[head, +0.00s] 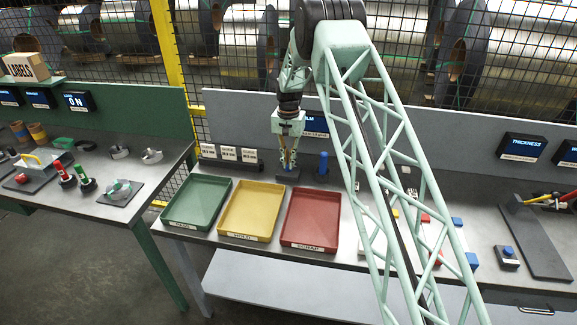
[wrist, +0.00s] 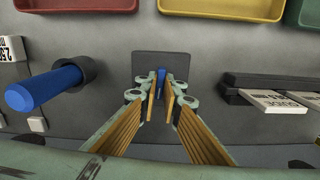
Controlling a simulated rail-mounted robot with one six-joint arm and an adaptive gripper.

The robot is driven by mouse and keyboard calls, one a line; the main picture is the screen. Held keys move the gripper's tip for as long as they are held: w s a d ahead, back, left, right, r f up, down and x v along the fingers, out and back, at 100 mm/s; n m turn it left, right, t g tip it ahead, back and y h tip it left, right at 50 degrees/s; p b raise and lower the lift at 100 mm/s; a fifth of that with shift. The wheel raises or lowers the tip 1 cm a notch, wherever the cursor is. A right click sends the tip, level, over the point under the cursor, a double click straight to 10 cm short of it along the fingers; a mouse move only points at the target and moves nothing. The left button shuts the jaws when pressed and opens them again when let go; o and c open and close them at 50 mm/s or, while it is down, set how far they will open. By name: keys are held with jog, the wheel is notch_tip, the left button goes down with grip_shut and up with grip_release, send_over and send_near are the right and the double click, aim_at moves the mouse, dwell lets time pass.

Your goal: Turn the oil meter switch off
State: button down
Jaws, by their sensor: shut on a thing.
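My gripper (head: 289,166) reaches down over a small dark base plate (head: 287,175) at the back of the grey bench. In the wrist view my gripper (wrist: 161,92) has its yellow-padded fingers closed around a narrow blue lever (wrist: 161,76), which stands on the dark square plate (wrist: 148,60). The fingers cover most of the lever, so its tilt cannot be told. Behind the gripper, a blue-lit display (head: 315,124) on the grey back panel is partly hidden by my arm; only "LM" is readable.
A blue peg in a dark collar (head: 323,163) stands right of the gripper. Green (head: 197,203), yellow (head: 251,211) and red (head: 311,219) trays lie in front. Labelled blocks (head: 229,156) sit to the left. Another display (head: 78,101) on the green bench reads "ON".

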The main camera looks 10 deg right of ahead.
jog(key=n+b, duration=0.1)
jog(key=n, duration=0.3)
jog(key=shift+n+b, duration=0.3)
jog(key=shift+b, duration=0.05)
jog(key=shift+n+b, duration=0.55)
jog(key=shift+n, duration=1.55)
jog(key=c, duration=2.8)
grip_release()
jog(key=shift+r, duration=0.1)
jog(key=shift+r, duration=5.9)
